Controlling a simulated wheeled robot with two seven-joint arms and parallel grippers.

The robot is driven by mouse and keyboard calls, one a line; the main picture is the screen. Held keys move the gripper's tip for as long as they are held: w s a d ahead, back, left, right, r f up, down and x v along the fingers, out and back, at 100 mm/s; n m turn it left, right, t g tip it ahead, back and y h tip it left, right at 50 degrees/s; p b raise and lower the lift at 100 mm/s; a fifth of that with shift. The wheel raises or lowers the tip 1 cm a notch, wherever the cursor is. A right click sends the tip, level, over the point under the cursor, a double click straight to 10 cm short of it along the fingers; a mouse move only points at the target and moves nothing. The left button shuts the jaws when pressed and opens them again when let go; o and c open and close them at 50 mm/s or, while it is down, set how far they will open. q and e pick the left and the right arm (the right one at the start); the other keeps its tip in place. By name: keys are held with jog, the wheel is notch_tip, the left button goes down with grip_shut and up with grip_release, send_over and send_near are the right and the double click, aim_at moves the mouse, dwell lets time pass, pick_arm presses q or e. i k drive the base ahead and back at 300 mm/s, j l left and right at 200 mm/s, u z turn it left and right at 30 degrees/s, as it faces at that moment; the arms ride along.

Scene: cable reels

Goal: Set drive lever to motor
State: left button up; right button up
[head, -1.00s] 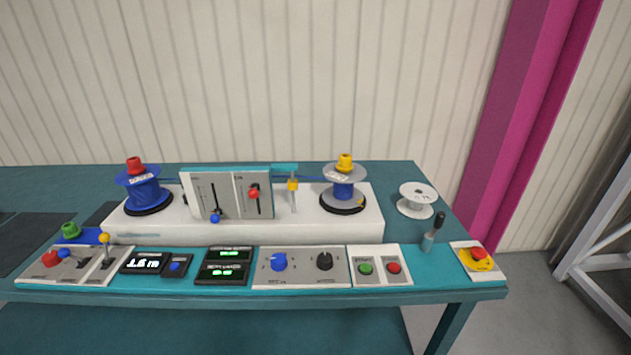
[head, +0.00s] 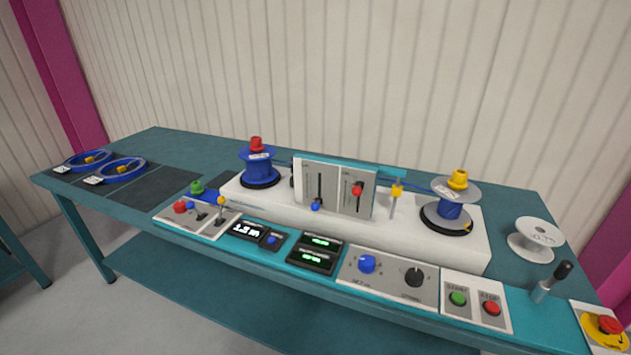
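Neither of my grippers is in view. Several levers show, and their labels are too small to read, so I cannot tell which one is the drive lever. The upright grey panel (head: 335,187) has a blue-knobbed lever (head: 316,206) low in its left slot and a red-knobbed lever (head: 357,190) higher in its right slot. A yellow-knobbed lever (head: 221,203) stands on the front left panel (head: 206,229). A black-handled lever (head: 553,281) stands tilted at the front right of the bench.
A blue reel (head: 258,166) and a grey-flanged reel (head: 452,205) sit on the white machine base (head: 408,232). A white empty spool (head: 535,240), green button (head: 458,298), red button (head: 492,308) and emergency stop (head: 607,327) are at the right. Blue cable rings (head: 122,170) lie at the far left.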

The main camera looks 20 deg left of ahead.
aim_at(191, 204)
jog(key=u, duration=1.55)
